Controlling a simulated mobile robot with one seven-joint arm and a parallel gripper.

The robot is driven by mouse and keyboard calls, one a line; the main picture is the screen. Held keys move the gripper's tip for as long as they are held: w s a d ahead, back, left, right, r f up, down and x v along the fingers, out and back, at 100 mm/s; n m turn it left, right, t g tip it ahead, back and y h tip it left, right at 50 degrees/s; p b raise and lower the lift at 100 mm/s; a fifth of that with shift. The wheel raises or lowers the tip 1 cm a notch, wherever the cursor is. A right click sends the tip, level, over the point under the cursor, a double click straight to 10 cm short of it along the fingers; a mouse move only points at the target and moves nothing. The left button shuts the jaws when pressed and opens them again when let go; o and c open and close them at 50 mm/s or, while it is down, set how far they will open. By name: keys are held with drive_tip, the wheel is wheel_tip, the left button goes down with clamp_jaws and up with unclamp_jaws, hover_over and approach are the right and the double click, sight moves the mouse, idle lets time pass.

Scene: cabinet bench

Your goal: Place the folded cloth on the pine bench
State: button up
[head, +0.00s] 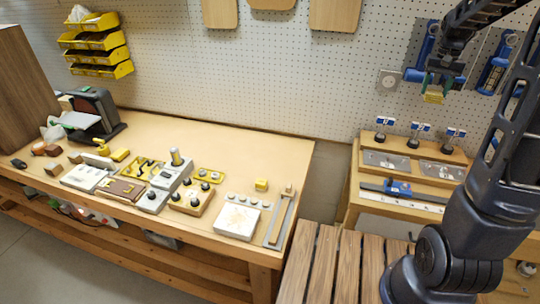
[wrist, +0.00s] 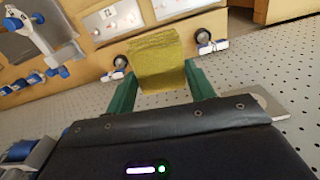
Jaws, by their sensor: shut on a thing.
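The folded cloth is a yellow, rough-textured piece (head: 433,97); in the wrist view the cloth (wrist: 156,62) sits between my green fingertips. My gripper (head: 436,86) is shut on it and holds it in the air at the upper right, in front of the pegboard. In the wrist view my gripper (wrist: 160,88) has one finger on each side of the cloth. A long light-wood workbench (head: 225,145) runs along the left. A slatted brown wooden bench (head: 333,265) stands at the bottom middle. I cannot tell by looks alone which one is the pine bench.
The workbench holds several boxes with knobs, a white panel (head: 238,218), a yellow block (head: 261,185) and a dark machine (head: 95,112). Its back right top is clear. A light-wood unit (head: 352,192) with knobs and metal plates stands below my gripper. The slats look bare.

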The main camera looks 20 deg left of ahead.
drive_tip(key=w+a+r+n, duration=0.1)
drive_tip(key=a+n, duration=0.2)
drive_tip(key=a, duration=1.1)
drive_tip(key=w+a+r+n, duration=0.15)
drive_tip(key=a+n, duration=0.25)
drive_tip(key=a, duration=1)
drive_tip(key=a+f+n, duration=0.3)
drive_tip(key=a+n, duration=0.3)
drive_tip(key=a, duration=0.6)
drive_tip(key=w+a+f+n, duration=0.1)
drive_tip(key=a+f+n, duration=0.35)
drive_tip(key=a, duration=0.85)
drive_tip(key=a+f+n, duration=0.2)
drive_tip(key=a+n, duration=0.6)
drive_tip(key=a, duration=0.4)
drive_tip(key=s+a+f+n, duration=0.1)
drive_tip(key=a+f+n, duration=0.45)
drive_tip(key=a, duration=0.25)
drive_tip(key=s+a+f+n, duration=0.2)
drive_tip(key=a+f+n, duration=0.2)
drive_tip(key=a+n, duration=0.3)
drive_tip(key=shift+m, duration=0.6)
drive_tip(key=f, duration=1.8)
drive_tip(key=shift+w+a+f, duration=0.1)
drive_tip(key=shift+a+f, duration=0.2)
drive_tip(key=shift+f, duration=0.1)
drive_tip(key=shift+f, duration=0.15)
